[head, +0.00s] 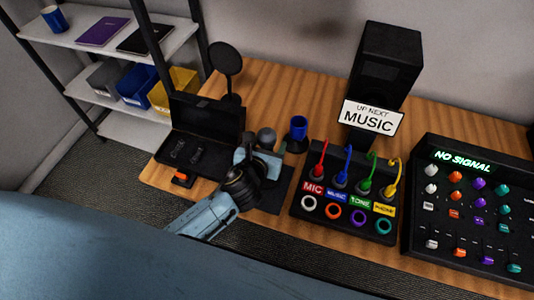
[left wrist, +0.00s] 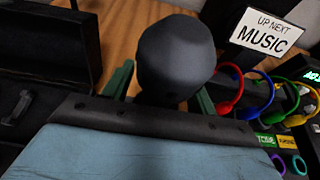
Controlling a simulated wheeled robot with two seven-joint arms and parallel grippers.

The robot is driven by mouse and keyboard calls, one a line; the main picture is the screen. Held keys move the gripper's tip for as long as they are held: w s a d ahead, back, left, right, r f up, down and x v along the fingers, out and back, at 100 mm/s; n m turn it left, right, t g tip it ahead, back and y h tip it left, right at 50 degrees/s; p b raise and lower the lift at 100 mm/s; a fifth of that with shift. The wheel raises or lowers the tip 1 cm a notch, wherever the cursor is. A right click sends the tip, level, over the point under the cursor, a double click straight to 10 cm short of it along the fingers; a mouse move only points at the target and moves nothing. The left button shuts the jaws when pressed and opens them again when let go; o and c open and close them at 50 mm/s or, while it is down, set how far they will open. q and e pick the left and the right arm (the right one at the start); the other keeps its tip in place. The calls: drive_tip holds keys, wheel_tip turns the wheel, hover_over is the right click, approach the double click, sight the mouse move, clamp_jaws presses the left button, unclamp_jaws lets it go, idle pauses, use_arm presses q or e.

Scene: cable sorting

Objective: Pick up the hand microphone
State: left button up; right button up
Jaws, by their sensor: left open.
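The hand microphone's round dark grey head (head: 266,137) shows just beyond my left gripper (head: 262,153) in the head view. In the left wrist view the microphone head (left wrist: 175,52) is large and sits between the two green fingers of my left gripper (left wrist: 162,92). The fingers are apart, one on each side of it. I cannot tell whether either touches it. The microphone's body is hidden behind the gripper. My right gripper is in neither view.
An open black case (head: 210,115) stands left of the gripper. A blue cup-like holder (head: 298,128) is close on the right. Beyond it are a cable board (head: 345,222), a "MUSIC" sign (head: 371,118), a speaker (head: 385,65) and a mixer (head: 470,205). A shelf (head: 115,45) stands left.

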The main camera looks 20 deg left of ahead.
use_arm(q)
drive_tip(key=shift+w+f, duration=0.1)
drive_tip(key=shift+w, duration=0.15)
clamp_jaws()
